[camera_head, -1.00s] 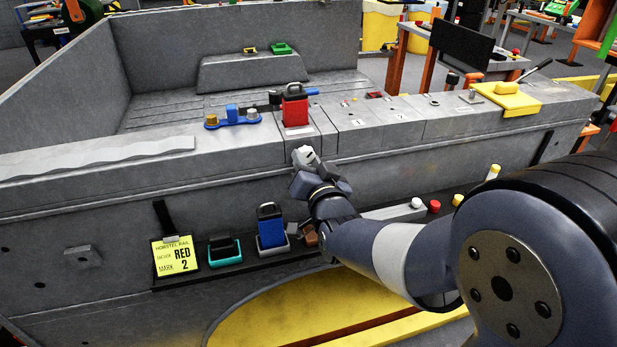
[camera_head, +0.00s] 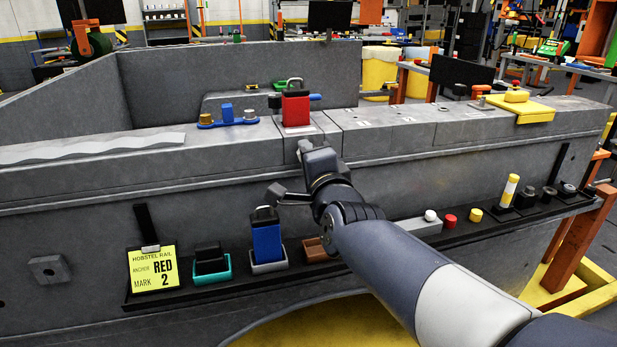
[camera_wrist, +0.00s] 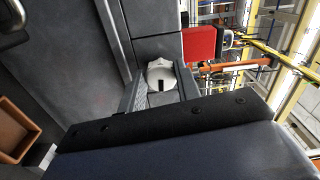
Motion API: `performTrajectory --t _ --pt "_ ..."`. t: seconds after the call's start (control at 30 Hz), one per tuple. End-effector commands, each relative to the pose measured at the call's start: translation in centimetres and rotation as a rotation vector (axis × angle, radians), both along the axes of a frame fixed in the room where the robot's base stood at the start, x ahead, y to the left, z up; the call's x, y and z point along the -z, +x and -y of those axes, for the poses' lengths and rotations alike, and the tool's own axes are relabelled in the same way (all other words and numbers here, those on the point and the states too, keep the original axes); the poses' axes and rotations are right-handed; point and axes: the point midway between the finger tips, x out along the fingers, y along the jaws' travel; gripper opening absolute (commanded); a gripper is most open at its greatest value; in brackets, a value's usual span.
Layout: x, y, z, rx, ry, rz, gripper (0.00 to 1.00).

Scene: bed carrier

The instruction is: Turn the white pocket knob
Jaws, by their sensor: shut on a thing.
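In the head view my gripper (camera_head: 308,152) is at the front face of the grey rail, just below the red block (camera_head: 296,108). It is shut on the knob, which is mostly hidden there by the fingers. The knob's exact turn angle is hard to tell.
A red block with a metal loop stands above the gripper. The shelf below carries a blue block (camera_head: 266,240), a teal tray (camera_head: 228,268), a brown bin (camera_head: 316,252) and white, red and yellow knobs (camera_head: 450,221). A yellow sign (camera_head: 153,269) hangs left.

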Motion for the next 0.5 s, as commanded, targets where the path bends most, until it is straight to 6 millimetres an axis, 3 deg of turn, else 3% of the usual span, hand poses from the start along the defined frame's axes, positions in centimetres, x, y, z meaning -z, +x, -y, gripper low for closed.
performTrajectory --t 0.5 --pt "0.01 0.02 0.01 0.0 0.233 -0.068 0.09"
